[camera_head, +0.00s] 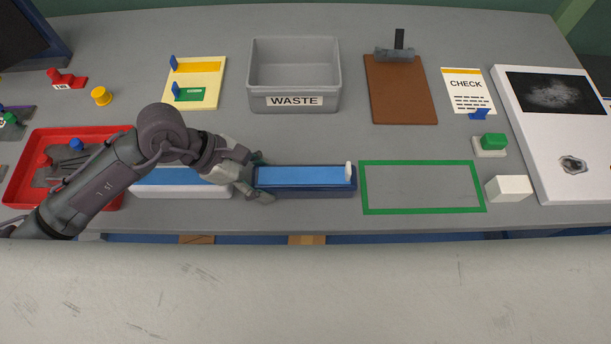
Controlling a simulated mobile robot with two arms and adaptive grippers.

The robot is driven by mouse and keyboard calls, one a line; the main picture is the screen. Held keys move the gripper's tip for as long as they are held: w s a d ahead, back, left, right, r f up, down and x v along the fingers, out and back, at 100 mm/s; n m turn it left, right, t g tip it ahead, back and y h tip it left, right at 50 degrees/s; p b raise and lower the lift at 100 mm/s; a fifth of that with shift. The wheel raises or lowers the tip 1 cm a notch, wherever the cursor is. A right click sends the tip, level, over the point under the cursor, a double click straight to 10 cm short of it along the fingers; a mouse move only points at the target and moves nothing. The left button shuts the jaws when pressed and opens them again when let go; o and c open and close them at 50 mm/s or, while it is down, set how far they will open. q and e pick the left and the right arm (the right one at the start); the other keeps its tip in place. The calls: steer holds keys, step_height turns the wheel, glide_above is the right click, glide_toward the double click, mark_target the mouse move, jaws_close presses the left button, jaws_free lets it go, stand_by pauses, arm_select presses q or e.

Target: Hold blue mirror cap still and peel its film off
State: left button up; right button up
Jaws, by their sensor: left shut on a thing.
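The blue mirror cap (303,191) is a long dark blue block lying near the front edge of the grey bench. A lighter blue film (300,175) covers its top, with a small white tab (348,171) standing up at the right end. My left gripper (257,178) is shut on the left end of the cap, its fingers on the front and back sides. My right gripper is not in view.
A white block with a blue top (182,191) lies partly under my left arm. A green-outlined rectangle (422,209) right of the cap is empty. A grey bin marked WASTE (293,103) stands behind the cap. A red tray (22,174) is at left, a white block (509,188) at right.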

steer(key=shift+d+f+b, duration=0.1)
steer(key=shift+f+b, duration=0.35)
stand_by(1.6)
